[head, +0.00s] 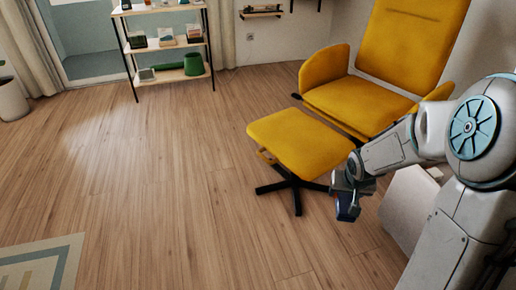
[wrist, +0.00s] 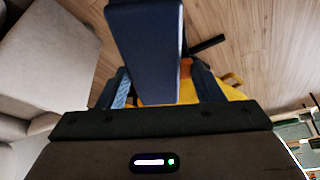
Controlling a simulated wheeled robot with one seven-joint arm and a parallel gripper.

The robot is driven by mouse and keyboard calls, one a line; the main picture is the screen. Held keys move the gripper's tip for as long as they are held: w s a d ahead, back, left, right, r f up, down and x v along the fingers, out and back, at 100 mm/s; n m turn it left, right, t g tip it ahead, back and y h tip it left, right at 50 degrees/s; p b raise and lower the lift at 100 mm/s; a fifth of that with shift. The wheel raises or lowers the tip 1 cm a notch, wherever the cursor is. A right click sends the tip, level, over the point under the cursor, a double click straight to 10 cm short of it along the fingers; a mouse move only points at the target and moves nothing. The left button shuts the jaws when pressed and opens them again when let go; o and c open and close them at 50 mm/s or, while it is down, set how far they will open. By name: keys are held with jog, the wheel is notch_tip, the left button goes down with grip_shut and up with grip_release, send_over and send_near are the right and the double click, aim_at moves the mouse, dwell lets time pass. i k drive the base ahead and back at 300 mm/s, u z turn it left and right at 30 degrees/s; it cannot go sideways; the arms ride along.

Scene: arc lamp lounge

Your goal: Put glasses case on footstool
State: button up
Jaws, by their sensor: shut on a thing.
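My gripper (head: 350,190) is shut on a dark blue glasses case (head: 348,208), held in the air low at the right. In the wrist view the glasses case (wrist: 146,45) sits between the two fingers of my gripper (wrist: 165,88), its long body reaching away from them. The yellow footstool (head: 302,140) stands on a black star base, just left of and behind my gripper. Its cushion top is bare. In the wrist view part of the yellow footstool (wrist: 232,92) shows beyond the case, partly hidden by it and the fingers.
A yellow armchair (head: 400,60) stands right behind the footstool. A pale box-like piece (head: 408,210) stands beside my arm. A shelf (head: 165,45) with several items is at the back. A patterned rug (head: 40,265) lies front left. The wooden floor between is clear.

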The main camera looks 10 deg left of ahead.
aim_at(302, 130)
jog(key=u, duration=1.2)
jog(key=i, duration=1.5)
jog(key=z, duration=0.45)
jog(key=i, duration=0.9)
jog(key=z, duration=0.6)
